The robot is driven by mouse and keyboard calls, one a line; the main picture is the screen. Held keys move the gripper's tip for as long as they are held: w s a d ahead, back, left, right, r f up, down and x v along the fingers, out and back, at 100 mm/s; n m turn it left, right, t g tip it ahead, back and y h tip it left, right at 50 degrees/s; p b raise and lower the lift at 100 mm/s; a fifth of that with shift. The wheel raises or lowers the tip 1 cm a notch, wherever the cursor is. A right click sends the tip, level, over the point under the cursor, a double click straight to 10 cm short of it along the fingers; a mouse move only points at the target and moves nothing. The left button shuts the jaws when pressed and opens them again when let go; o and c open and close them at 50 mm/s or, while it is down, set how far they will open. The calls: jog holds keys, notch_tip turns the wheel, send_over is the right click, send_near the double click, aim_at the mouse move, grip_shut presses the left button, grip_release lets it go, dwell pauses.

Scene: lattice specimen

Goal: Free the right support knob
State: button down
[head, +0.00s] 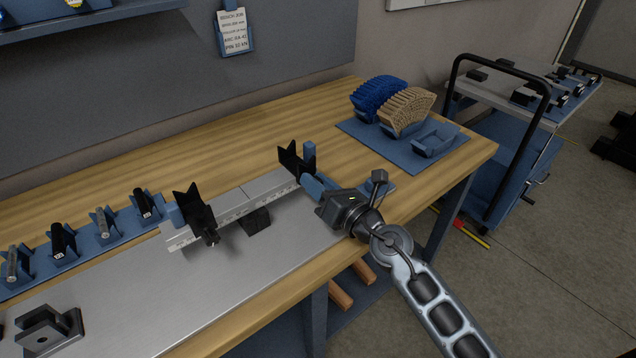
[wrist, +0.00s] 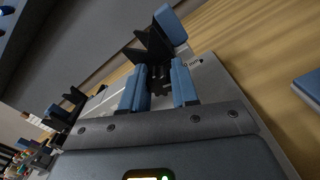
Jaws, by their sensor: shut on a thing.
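The right support (head: 293,162) is a black V-shaped block at the right end of the ruled rail (head: 231,206). It also shows in the wrist view (wrist: 150,42), with a blue block beside it. My gripper (head: 312,186) reaches it from the front right, its blue fingers low against the support. In the wrist view my gripper (wrist: 158,82) has its fingers on either side of a dark part at the support's base, the right support knob (wrist: 159,74). The knob is mostly hidden by the fingers and cannot be made out in the head view.
The left support (head: 197,213) stands on the rail's other end. A black block (head: 256,221) sits by the rail's middle. Racked cylinders (head: 103,225) lie at left. A blue tray (head: 360,132) with blue and tan arched lattice pieces is at back right. A cart (head: 500,130) stands beyond.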

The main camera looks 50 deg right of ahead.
jog(key=n, duration=0.5)
jog(key=shift+a+f+n, duration=0.15)
jog(key=shift+n, duration=0.25)
jog(key=n, duration=0.9)
jog(key=shift+n, duration=0.4)
jog(key=n, duration=0.5)
jog(key=c, duration=0.8)
grip_release()
jog(key=shift+n, duration=0.3)
jog(key=shift+c, duration=0.2)
